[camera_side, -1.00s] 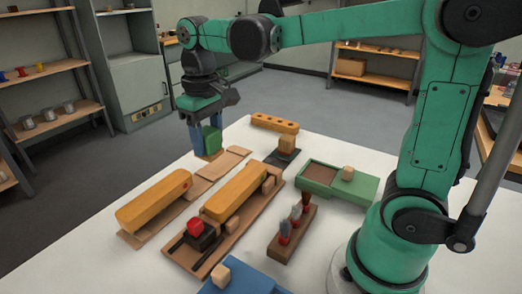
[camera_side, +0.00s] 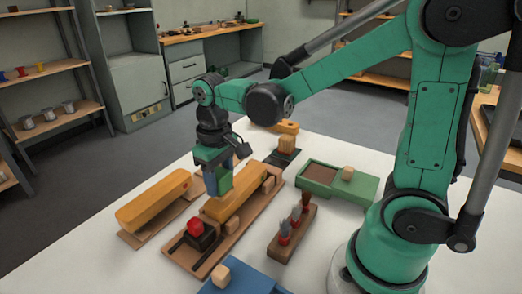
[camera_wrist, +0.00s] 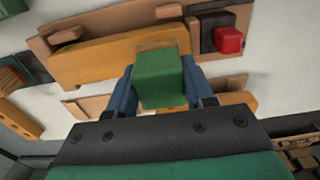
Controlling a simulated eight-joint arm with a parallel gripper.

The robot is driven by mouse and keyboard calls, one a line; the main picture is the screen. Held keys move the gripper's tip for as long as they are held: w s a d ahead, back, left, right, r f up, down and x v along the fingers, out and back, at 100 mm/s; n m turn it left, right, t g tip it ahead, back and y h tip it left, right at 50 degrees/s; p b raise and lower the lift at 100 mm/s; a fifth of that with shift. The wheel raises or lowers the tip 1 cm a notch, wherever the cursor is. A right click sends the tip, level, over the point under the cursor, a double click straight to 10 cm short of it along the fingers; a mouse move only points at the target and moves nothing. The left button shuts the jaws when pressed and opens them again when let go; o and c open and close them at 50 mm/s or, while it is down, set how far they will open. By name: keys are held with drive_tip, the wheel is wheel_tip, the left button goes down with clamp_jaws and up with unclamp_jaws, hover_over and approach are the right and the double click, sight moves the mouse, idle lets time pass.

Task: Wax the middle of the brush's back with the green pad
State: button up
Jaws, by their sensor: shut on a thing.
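My gripper (camera_side: 222,180) is shut on the green pad (camera_side: 219,186), with its blue fingers on both sides of it. The pad also shows in the wrist view (camera_wrist: 160,80), with a tan layer at its far edge. The brush, a long yellow-orange block (camera_side: 240,196), lies in a brown wooden holder (camera_side: 196,262) between two tan blocks. In the wrist view the brush (camera_wrist: 95,62) is beyond the pad. The pad is over the brush around its middle and hides part of it. I cannot tell whether they touch.
A red knob on a black block (camera_side: 196,228) stands at the holder's near end. A second yellow-orange block (camera_side: 150,203) lies on a board to the left. A green box (camera_side: 322,176), a rack of small brushes (camera_side: 290,236) and a blue box (camera_side: 230,280) stand around the holder.

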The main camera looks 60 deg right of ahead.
sight(252, 171)
drive_tip(key=shift+f, duration=0.6)
drive_tip(key=shift+d+f, duration=0.2)
drive_tip(key=shift+d, duration=5)
drive_tip(key=shift+a, duration=5.3)
drive_tip(key=shift+d+r, duration=0.1)
drive_tip(key=shift+r, duration=3.9)
drive_tip(key=shift+f, duration=0.1)
